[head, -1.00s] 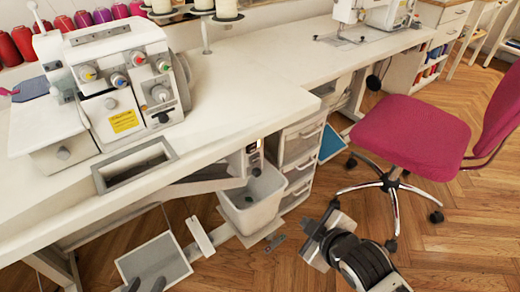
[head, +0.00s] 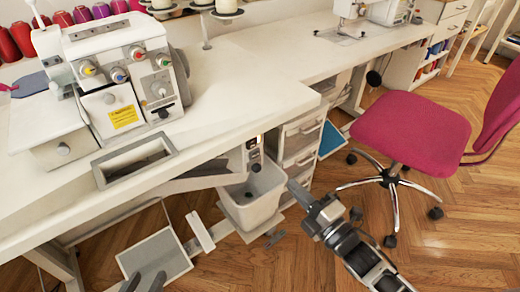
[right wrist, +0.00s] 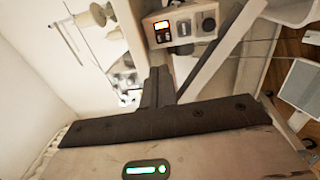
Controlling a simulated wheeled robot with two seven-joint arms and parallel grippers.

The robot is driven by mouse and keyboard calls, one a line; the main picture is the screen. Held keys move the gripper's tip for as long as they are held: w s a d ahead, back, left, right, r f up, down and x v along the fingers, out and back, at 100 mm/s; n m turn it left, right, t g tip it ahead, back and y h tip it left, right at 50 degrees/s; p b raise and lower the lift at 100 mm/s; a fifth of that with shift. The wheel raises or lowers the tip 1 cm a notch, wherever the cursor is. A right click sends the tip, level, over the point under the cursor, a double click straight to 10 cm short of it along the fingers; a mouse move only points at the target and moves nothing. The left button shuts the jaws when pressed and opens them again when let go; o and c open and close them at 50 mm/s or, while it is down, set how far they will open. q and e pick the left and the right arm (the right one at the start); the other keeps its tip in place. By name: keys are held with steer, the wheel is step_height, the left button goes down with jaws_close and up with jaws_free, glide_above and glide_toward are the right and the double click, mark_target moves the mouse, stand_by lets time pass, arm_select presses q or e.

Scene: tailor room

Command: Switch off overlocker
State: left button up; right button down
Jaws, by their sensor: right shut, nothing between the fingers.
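The white overlocker (head: 120,75) stands on the table at the left in the head view, with coloured dials on its front. A light control box (head: 253,152) with dark controls hangs under the table's front edge. In the right wrist view the control box (right wrist: 180,27) shows a lit orange-red part and round dark knobs. My right gripper (head: 293,186) is shut and empty, to the right of and below the box, apart from it. Its fingers (right wrist: 159,84) point towards the box area in the wrist view. My left gripper (head: 145,283) is open and empty at the bottom edge, only its fingertips showing.
A white bin (head: 252,212) stands below the box, beside a drawer unit (head: 302,135). A pink chair (head: 410,130) stands at the right. The white table (head: 225,95) overhangs the box. A pedal plate (head: 155,258) lies low at the left.

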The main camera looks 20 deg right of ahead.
glide_toward(253, 142)
steer(key=b+x, duration=0.1)
steer(key=x, duration=0.4)
steer(key=shift+w+a, duration=0.1)
steer(key=shift+w+a+r, duration=0.1)
steer(key=shift+w+a, duration=0.15)
steer(key=shift+w, duration=0.5)
